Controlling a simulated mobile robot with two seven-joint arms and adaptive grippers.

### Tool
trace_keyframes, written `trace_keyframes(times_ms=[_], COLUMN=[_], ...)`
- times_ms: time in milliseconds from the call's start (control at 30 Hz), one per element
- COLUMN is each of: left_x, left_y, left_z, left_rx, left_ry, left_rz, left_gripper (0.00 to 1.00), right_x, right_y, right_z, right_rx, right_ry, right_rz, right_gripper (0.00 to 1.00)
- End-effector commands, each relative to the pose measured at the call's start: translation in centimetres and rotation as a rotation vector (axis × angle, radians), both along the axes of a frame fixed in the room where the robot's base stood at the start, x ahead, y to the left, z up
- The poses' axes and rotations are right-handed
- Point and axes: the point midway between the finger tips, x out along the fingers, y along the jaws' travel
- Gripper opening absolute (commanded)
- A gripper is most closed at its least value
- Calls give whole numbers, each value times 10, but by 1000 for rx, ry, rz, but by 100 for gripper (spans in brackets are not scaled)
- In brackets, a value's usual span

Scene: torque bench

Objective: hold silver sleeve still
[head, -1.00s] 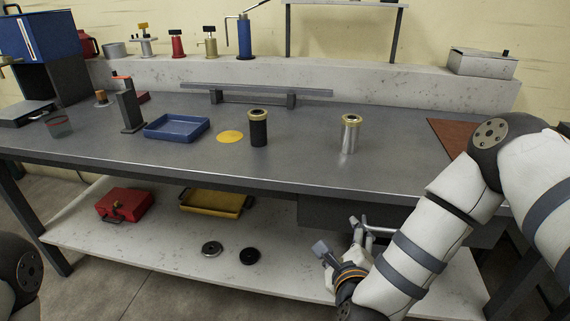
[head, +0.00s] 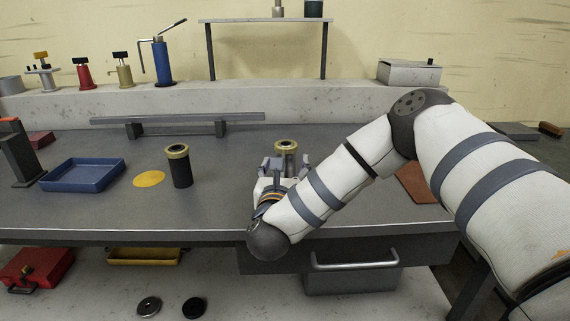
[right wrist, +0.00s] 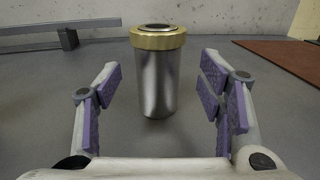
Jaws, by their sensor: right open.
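The silver sleeve (right wrist: 157,85) stands upright on the bench in the right wrist view, with a brass-coloured ring around its top. In the head view its gold top (head: 286,147) shows, and my right gripper hides most of its body. My right gripper (head: 277,166) is open in front of the sleeve. In the right wrist view its two purple-padded fingers (right wrist: 158,92) stand to the left and right of the sleeve, apart from it, and the sleeve appears a little beyond them. My left gripper is not in view.
A dark sleeve with a gold top (head: 180,167) stands left of my right gripper, beside a yellow disc (head: 149,179) and a blue tray (head: 84,187). A grey rail (head: 178,119) lies behind. A brown mat (head: 416,183) is on the right, partly behind my arm.

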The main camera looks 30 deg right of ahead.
Motion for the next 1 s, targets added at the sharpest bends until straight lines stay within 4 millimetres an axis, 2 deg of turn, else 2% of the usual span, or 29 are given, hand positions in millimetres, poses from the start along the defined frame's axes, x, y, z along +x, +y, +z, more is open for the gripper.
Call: trace_keyframes(times_ms=[100,200,467,733,1000], left_x=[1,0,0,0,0], left_y=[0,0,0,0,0], left_z=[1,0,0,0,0], left_rx=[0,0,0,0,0], left_ry=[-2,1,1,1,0], left_rz=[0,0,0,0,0], left_gripper=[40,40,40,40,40], right_x=[20,31,35,35,35], right_y=[-14,-24,-27,-27,-27], right_z=[1,0,0,0,2], right_rx=[-2,-1,-1,-1,-1], right_ry=[-4,-3,-1,-1,-3], right_rz=[-3,-1,1,1,1], right_gripper=[62,62,62,1,0])
